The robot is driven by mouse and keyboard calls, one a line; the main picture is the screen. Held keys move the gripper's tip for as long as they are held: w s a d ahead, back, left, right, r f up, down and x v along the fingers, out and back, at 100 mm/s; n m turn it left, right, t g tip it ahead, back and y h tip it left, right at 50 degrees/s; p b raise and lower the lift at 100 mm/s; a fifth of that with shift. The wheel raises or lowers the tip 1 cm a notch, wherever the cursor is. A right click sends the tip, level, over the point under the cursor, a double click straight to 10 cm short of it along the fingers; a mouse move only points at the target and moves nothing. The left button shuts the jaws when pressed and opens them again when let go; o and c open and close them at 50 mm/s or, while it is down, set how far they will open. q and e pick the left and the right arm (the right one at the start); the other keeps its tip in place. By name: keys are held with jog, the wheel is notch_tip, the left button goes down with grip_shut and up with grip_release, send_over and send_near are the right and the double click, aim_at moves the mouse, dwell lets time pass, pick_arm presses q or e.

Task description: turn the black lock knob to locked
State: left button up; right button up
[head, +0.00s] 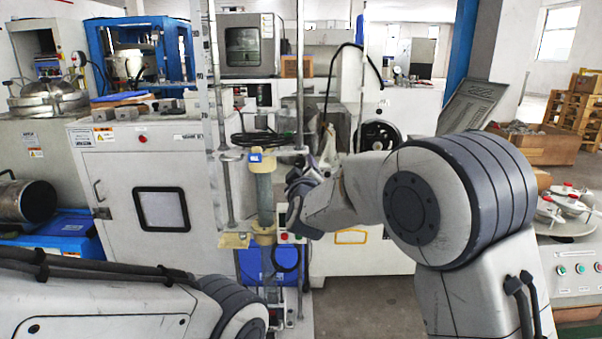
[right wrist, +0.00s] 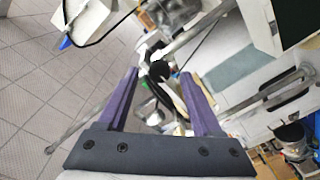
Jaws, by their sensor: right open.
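In the right wrist view a round black knob (right wrist: 160,71) shows between the fingertips of my right gripper (right wrist: 159,74). The purple fingers stand apart, one on each side of the knob, with gaps visible. I cannot tell how far beyond the tips the knob is, nor which way it is turned. In the head view my right gripper (head: 300,184) reaches left to the upright test stand (head: 263,200). The knob cannot be made out there, as my arm covers part of that area. Only my left arm shows at lower left; its gripper is out of view.
The stand has tall metal posts and a clear vertical tube. A white cabinet (head: 110,190) with a dark window is left of it. A black handwheel (head: 380,137) on a white machine is behind my right arm. Grey floor (head: 365,300) shows below my right arm.

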jog(key=shift+w, duration=0.95)
grip_shut()
